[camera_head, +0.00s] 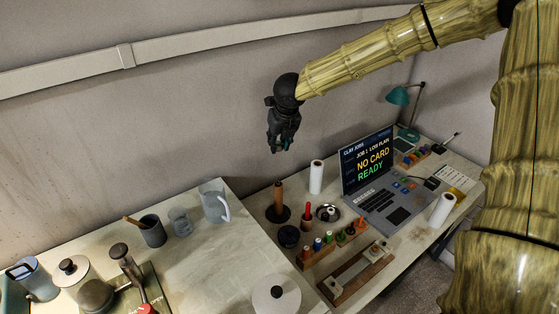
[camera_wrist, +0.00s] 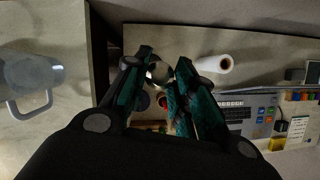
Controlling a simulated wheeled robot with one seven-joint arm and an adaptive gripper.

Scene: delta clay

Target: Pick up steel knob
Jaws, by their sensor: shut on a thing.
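My gripper (camera_head: 279,146) is raised in front of the wall, above the back of the tables, pointing down. In the wrist view, its teal-padded fingers (camera_wrist: 160,68) are closed around a small rounded, pale metallic piece, which looks like the steel knob (camera_wrist: 158,73). The fingers hide part of it. In the head view the held piece is too small and dark to make out. A dark round dish (camera_head: 318,212) with small pale pieces in it stands on the right table below.
The right table holds a laptop (camera_head: 367,160), white rolls (camera_head: 316,177), a wooden-handled tool (camera_head: 278,200), and a rack of coloured pegs (camera_head: 329,244). A grey pitcher (camera_head: 213,202) and cups stand on the left table. The air around my gripper is clear.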

